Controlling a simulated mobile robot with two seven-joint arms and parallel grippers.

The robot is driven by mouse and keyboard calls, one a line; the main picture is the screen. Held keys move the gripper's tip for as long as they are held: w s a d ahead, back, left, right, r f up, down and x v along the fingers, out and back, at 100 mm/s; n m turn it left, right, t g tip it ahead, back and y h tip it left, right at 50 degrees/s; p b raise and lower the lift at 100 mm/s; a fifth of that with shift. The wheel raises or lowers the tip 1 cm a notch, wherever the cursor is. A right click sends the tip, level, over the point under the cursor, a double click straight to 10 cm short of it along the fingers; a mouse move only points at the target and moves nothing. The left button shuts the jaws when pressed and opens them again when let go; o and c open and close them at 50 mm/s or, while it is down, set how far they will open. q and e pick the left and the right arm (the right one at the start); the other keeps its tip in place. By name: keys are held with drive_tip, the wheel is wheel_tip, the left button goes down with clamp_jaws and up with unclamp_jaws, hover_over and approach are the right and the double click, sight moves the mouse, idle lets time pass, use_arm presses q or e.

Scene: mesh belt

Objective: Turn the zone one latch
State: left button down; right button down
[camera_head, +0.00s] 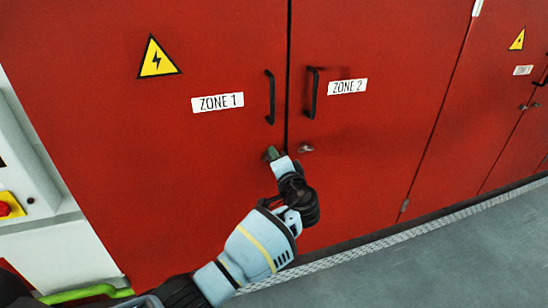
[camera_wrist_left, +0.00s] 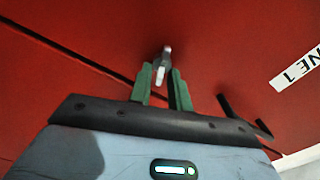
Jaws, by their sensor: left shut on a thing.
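The zone one latch (camera_wrist_left: 163,65) is a small silver lever on the red door, seen between my fingers in the left wrist view. It stands almost upright in that picture. My left gripper (camera_wrist_left: 163,82) has two green fingers, one on each side of the latch, and is shut on it. In the head view my left gripper (camera_head: 271,154) reaches the door just below the black zone one handle (camera_head: 271,97) and hides most of the latch. The ZONE 1 label (camera_head: 217,102) is left of that handle. My right gripper is not in view.
The zone two door has its own black handle (camera_head: 313,92), silver latch (camera_head: 306,149) and ZONE 2 label (camera_head: 347,87), close right of my gripper. A red button on a yellow plate (camera_head: 10,205) is at the left. Grey floor (camera_head: 430,255) is clear at the lower right.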

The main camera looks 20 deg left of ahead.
use_arm(q)
drive_tip(key=shift+d+f+m, duration=0.1)
drive_tip(key=shift+m, duration=1.8)
drive_tip(key=c, duration=1.3)
unclamp_jaws()
drive_tip(key=shift+f, duration=0.1)
drive_tip(key=v, duration=0.7)
drive_tip(key=shift+s+d, duration=0.2)
drive_tip(key=shift+s, duration=0.1)
